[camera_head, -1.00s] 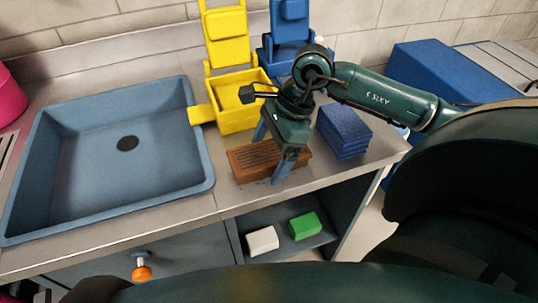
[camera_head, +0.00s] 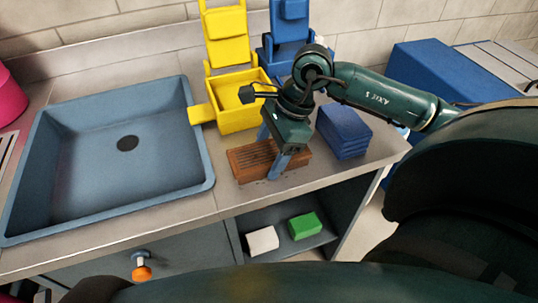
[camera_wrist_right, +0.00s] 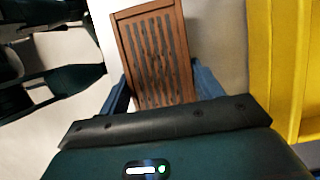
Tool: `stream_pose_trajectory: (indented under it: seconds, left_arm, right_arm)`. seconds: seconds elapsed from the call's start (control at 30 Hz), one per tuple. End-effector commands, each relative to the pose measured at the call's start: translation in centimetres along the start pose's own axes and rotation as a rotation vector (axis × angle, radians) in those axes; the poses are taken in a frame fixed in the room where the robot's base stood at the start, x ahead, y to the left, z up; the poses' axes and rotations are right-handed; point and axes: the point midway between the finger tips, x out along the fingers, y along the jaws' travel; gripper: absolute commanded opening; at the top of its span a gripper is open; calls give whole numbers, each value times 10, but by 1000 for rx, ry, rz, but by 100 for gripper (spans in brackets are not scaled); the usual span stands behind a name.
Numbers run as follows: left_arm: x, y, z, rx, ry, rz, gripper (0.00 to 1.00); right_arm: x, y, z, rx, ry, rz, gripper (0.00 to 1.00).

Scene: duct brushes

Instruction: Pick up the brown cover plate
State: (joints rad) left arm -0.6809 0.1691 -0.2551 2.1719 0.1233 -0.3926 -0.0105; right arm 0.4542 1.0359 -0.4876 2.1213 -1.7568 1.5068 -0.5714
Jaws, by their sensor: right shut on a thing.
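The brown cover plate (camera_head: 250,160) is a slatted rectangular plate on the metal counter, right of the sink. It also shows in the right wrist view (camera_wrist_right: 152,50). My right gripper (camera_head: 270,160) points down at it, with one blue finger on its near side and the other on its far side. The fingers are shut on the plate, across its width, in the right wrist view (camera_wrist_right: 158,92). Whether the plate is clear of the counter I cannot tell. My left gripper is not in view.
A blue sink (camera_head: 110,185) lies to the left. A yellow bin (camera_head: 235,118) stands just behind the plate, and a stack of blue blocks (camera_head: 345,135) sits to its right. White (camera_head: 262,240) and green (camera_head: 306,226) blocks lie on the shelf below.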

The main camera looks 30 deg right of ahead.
Motion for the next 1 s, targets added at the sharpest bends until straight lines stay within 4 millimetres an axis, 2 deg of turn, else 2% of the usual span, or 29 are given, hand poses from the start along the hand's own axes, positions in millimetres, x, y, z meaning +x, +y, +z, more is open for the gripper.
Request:
stream_pose_trajectory:
  seconds: [0.13, 0.23, 0.5, 0.7, 1.0]
  left_arm:
    - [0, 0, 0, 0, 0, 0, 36]
    - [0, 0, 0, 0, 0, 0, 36]
    - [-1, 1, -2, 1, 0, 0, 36]
    - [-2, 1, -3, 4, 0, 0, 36]
    - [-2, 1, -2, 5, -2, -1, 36]
  right_arm:
    - [-2, 0, 1, -1, -1, -2, 35]
    - [-11, -1, 5, -1, -2, -5, 35]
    - [-61, -2, 26, -2, -3, -8, 35]
    - [-87, -1, 36, -1, -3, -5, 35]
    - [-93, 0, 39, 1, -2, -1, 35]
